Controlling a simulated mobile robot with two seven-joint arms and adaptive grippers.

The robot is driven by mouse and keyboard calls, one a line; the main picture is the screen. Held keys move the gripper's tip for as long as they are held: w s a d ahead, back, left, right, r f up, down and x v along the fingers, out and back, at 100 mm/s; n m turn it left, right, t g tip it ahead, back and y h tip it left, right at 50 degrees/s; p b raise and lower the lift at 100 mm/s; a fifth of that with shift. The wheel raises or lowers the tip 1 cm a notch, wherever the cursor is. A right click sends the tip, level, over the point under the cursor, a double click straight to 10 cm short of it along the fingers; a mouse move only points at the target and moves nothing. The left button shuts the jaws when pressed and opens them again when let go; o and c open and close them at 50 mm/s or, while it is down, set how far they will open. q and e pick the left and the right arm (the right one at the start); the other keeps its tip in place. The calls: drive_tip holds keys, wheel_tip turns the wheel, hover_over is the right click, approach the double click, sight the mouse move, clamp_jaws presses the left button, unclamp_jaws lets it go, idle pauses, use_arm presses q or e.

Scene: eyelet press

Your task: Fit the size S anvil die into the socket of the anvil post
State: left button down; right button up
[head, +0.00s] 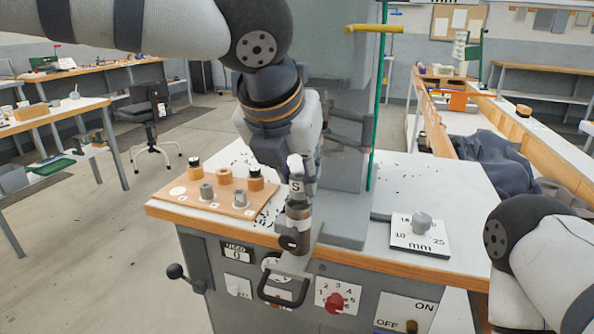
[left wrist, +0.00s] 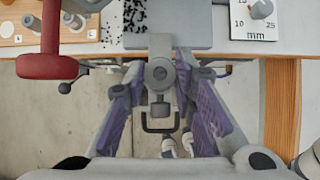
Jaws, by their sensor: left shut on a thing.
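The size S anvil die (head: 297,187) is a small pale piece marked S, in front of the press column in the head view. My left gripper (head: 300,178) reaches down from above and is shut on it. Just below it is the brownish metal anvil post (head: 298,214), upright in front of the column. The die appears in line above the post; whether it is seated or apart is hard to tell. In the left wrist view, a round grey piece (left wrist: 160,75) shows between the purple-padded fingers; the socket is hidden. My right gripper is out of view.
A white dial plate (head: 420,243) with a grey knob is to the right. The grey press column (head: 345,205) stands close behind. A red handle (left wrist: 48,66) shows in the left wrist view.

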use_arm(q)
drive_tip(key=shift+f, duration=1.2)
idle(1.6)
drive_tip(key=c, duration=1.2)
unclamp_jaws()
drive_tip(key=shift+f, duration=0.1)
drive_tip(key=shift+c, duration=0.2)
drive_tip(key=shift+r, duration=2.65)
